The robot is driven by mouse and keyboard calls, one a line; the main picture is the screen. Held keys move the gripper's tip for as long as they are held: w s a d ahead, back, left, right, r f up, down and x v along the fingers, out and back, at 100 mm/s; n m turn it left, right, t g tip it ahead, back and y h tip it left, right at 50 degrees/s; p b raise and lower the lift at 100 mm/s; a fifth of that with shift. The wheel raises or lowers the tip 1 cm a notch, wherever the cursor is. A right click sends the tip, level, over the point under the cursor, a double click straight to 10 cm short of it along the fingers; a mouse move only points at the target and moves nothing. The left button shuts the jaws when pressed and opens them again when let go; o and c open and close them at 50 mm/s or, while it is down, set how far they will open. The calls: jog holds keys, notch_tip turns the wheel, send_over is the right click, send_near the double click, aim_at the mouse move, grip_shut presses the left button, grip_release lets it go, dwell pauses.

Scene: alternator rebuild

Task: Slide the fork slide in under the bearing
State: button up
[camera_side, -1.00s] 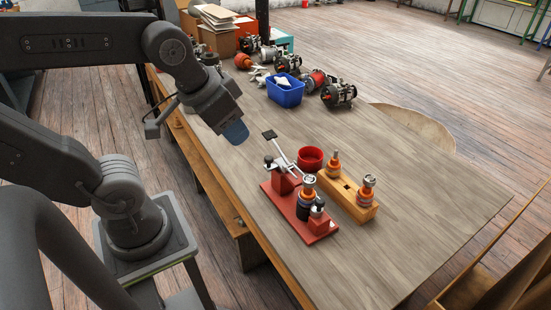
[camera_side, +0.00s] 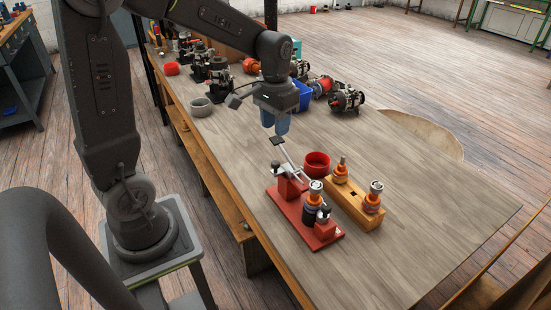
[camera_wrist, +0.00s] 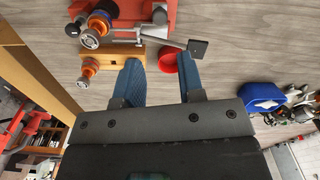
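The red press fixture (camera_side: 295,215) stands on the wooden bench. A rotor with orange windings (camera_side: 313,203) stands upright on it, a silver bearing (camera_side: 316,186) at its top. A small metal piece with a dark ball knob (camera_side: 324,213) sits on the red block beside the rotor; it looks like the fork slide, but its fork is not clear. The fixture's lever (camera_side: 288,158) is raised, ending in a black pad (camera_wrist: 198,47). My gripper (camera_side: 275,128) points down above the bench behind the lever, empty. Its blue fingers (camera_wrist: 158,62) are apart in the wrist view.
A wooden block (camera_side: 352,207) holding two rotors stands right of the fixture, with a red bowl (camera_side: 317,163) behind it. A blue bin (camera_wrist: 262,94) and several alternators (camera_side: 347,99) are farther back. The bench's front right (camera_side: 430,225) is clear.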

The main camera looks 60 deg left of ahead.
aim_at(276, 162)
notch_tip(276, 162, down, 11)
jog(key=shift+r, duration=0.1)
jog(key=shift+c, duration=0.3)
grip_shut()
